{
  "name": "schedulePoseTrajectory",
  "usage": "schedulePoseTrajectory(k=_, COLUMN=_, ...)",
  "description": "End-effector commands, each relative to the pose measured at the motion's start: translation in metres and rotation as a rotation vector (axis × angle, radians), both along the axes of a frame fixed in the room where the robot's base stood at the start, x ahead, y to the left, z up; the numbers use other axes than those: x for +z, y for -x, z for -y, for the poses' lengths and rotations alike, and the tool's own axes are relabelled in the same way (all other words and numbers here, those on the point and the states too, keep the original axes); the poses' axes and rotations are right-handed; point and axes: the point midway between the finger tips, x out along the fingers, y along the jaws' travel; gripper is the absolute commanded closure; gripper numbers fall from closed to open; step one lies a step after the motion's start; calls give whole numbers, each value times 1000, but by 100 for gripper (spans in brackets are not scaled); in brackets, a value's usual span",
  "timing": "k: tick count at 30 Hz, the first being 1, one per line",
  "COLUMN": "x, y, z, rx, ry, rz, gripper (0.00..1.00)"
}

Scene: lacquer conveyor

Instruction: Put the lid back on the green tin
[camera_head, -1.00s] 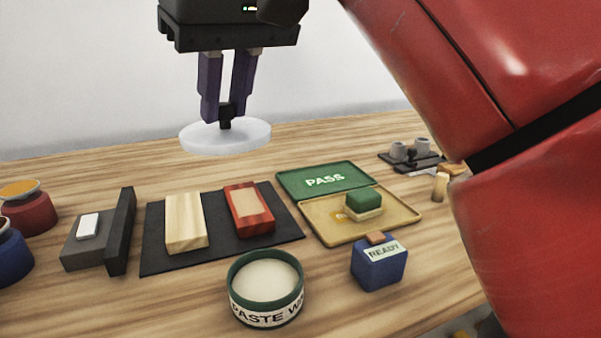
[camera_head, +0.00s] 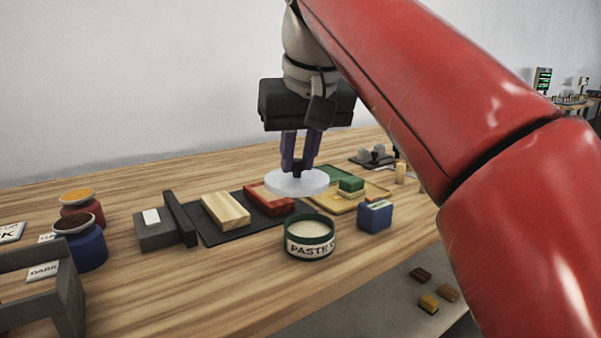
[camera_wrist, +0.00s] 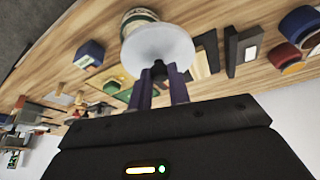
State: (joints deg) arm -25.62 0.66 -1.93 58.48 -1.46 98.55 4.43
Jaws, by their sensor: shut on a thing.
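The green tin (camera_head: 309,238), labelled PASTE, stands upright and uncovered on the wooden bench, with pale contents showing. My gripper (camera_head: 298,168) is shut on the dark knob of a round whitish lid (camera_head: 290,184). The lid is held roughly level above the bench. In the head view it appears just behind and above the tin, apart from it. In the wrist view the lid (camera_wrist: 158,45) covers part of the tin (camera_wrist: 140,16), which shows past the lid's edge.
A blue READY block (camera_head: 375,216) stands right of the tin. Behind are a dark mat with a wooden block (camera_head: 226,209) and a red block (camera_head: 262,203), and a yellow tray (camera_head: 347,203) with a green block. Jars (camera_head: 84,250) and a dark rack (camera_head: 50,285) stand left. Bench front is clear.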

Motion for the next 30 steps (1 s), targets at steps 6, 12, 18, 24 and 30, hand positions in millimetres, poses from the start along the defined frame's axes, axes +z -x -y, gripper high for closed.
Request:
schedulePoseTrajectory(k=6, x=-30, y=-43, z=18, rx=-115, ry=6, rz=3, gripper=100)
schedulePoseTrajectory(k=12, x=-41, y=-46, z=19, rx=-127, ry=6, rz=5, gripper=100)
schedulePoseTrajectory(k=18, x=-64, y=-46, z=19, rx=-125, ry=6, rz=6, gripper=100)
schedulePoseTrajectory(k=24, x=-81, y=-46, z=19, rx=-125, ry=7, rz=5, gripper=100)
schedulePoseTrajectory(k=30, x=-92, y=-46, z=19, rx=-125, ry=6, rz=4, gripper=100)
